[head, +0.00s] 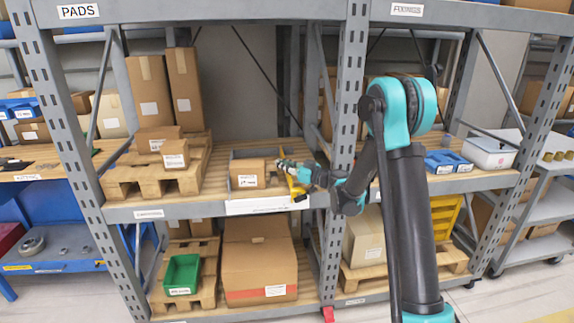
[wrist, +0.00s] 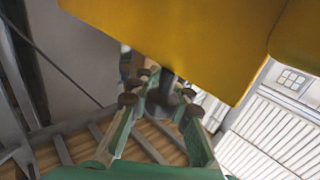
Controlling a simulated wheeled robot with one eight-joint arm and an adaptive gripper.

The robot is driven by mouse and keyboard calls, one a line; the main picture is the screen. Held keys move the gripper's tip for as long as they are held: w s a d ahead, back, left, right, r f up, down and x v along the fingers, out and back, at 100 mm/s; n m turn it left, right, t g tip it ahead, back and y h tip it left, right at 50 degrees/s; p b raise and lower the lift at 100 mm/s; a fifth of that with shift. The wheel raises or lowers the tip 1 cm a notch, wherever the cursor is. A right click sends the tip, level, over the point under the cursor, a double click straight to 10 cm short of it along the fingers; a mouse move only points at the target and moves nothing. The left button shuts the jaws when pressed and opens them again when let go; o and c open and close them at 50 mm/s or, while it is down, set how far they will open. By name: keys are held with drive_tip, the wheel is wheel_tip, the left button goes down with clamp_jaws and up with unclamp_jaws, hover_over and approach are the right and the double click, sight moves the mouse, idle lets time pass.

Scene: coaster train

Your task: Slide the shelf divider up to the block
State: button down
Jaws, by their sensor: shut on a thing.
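The yellow shelf divider (head: 297,188) stands at the right end of a low grey frame on the middle shelf. A small brown labelled box (head: 247,174) sits in that frame to its left; no other block stands out. My gripper (head: 284,165) reaches in from the right at the divider's top. In the wrist view the divider is a large yellow panel (wrist: 190,35) close to the camera. A dark post (wrist: 167,88) runs from under it between my green fingers (wrist: 163,105), which are shut on it. The gap between divider and box is hard to judge from here.
A wooden pallet (head: 125,185) with small boxes stands left on the same shelf. A shelf upright (head: 345,120) rises close to the right of my gripper. A white label strip (head: 262,206) lies along the shelf's front edge. Blue bins (head: 447,162) sit farther right.

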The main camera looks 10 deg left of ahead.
drive_tip(key=shift+s+a, duration=0.2)
drive_tip(key=shift+a, duration=0.4)
drive_tip(key=shift+s+a, duration=0.15)
drive_tip(key=shift+a, duration=0.45)
drive_tip(key=c, duration=1.4)
unclamp_jaws()
drive_tip(key=shift+c, duration=0.2)
drive_tip(key=shift+d, duration=0.1)
